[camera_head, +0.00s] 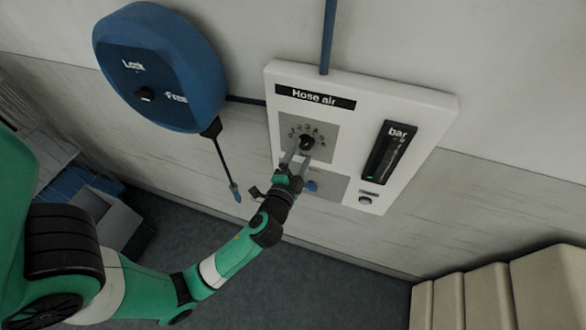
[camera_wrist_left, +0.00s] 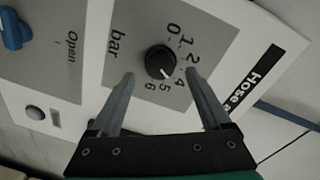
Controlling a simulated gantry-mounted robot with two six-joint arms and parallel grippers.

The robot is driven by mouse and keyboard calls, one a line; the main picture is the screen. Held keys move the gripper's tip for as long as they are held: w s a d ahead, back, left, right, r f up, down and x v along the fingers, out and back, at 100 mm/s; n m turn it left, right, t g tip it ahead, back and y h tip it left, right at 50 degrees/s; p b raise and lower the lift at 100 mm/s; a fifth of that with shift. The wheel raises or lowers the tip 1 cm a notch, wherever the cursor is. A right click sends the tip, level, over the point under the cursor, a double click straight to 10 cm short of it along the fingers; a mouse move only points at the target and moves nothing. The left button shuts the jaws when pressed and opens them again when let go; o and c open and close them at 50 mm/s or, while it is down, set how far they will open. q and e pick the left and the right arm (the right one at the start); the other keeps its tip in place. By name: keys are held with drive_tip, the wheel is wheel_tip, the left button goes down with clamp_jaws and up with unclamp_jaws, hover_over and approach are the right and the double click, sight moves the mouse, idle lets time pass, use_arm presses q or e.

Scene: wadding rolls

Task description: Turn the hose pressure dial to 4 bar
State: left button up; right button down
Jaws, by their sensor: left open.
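The hose pressure dial (camera_head: 306,142) is a round black knob on a grey plate of the white "Hose air" panel (camera_head: 433,100). In the left wrist view the dial (camera_wrist_left: 160,62) has a numbered scale partly around it. Its white mark points toward the 4 and 5 side; the exact value is hard to tell. My left gripper (camera_head: 297,160) is open just in front of the dial. In the left wrist view its fingertips (camera_wrist_left: 161,73) appear on either side of the knob, with a gap to each side; contact is not visible. My right gripper is not in view.
A black bar gauge (camera_head: 389,153) shows green near its bottom, above a round button (camera_head: 366,200). A blue knob marked Open (camera_wrist_left: 14,28) sits below the dial. A blue hose reel (camera_head: 160,65) hangs left. Beige rolls (camera_head: 490,295) stand lower right.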

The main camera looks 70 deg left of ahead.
use_arm(q)
drive_tip(key=p+v, duration=0.1)
drive_tip(key=v, duration=0.8)
drive_tip(key=shift+s+d, duration=0.2)
drive_tip(key=shift+s, duration=0.05)
